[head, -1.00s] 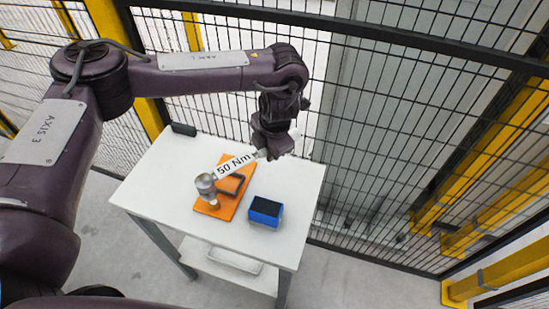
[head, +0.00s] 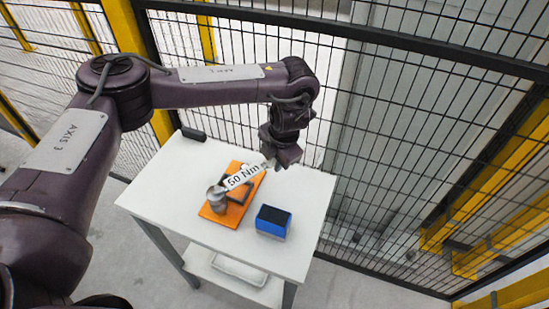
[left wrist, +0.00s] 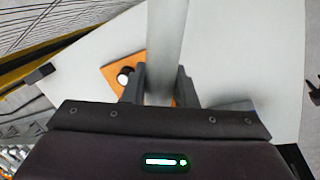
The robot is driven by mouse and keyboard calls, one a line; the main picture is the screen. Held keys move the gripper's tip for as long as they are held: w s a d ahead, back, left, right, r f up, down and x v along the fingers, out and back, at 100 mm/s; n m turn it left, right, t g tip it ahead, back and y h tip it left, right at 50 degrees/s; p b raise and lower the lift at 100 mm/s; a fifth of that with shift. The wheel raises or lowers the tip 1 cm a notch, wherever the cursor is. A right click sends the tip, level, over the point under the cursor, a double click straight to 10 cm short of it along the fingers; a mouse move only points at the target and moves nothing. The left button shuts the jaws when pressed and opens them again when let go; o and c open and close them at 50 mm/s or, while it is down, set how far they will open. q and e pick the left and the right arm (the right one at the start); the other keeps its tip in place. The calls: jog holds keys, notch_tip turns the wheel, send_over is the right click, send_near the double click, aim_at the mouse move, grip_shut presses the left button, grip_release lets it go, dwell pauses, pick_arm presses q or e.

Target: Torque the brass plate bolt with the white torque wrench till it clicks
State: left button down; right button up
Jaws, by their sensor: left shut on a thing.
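The white torque wrench (head: 242,178), labelled 50 Nm, slants across the orange base (head: 239,213) on the white table. Its grey round head (head: 217,197) is at the base's left part and appears to sit over the bolt place. The brass bolt is hidden under or behind that head. My left gripper (head: 277,163) is shut on the far right end of the wrench. In the left wrist view the wrench bar (left wrist: 166,50) runs between the two fingers (left wrist: 160,85). A dark frame-like part on the base is partly covered by the wrench. My right gripper is out of view.
A blue box (head: 273,222) with a dark top stands right of the base. A small black block (head: 193,134) is at the table's far left corner. The white table (head: 180,180) is clear at left; mesh fencing (head: 400,140) stands close behind it.

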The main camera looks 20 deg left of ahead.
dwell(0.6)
pick_arm(q)
jog(key=shift+f, duration=0.1)
jog(key=shift+f+b, duration=0.9)
jog(key=shift+f, duration=0.25)
jog(key=shift+s+d, duration=0.1)
jog(key=shift+s+d+m, duration=0.35)
jog(key=shift+d+m, duration=0.05)
jog(key=shift+s+d+m, duration=0.35)
jog(key=shift+d+m, duration=0.05)
jog(key=shift+d, duration=0.1)
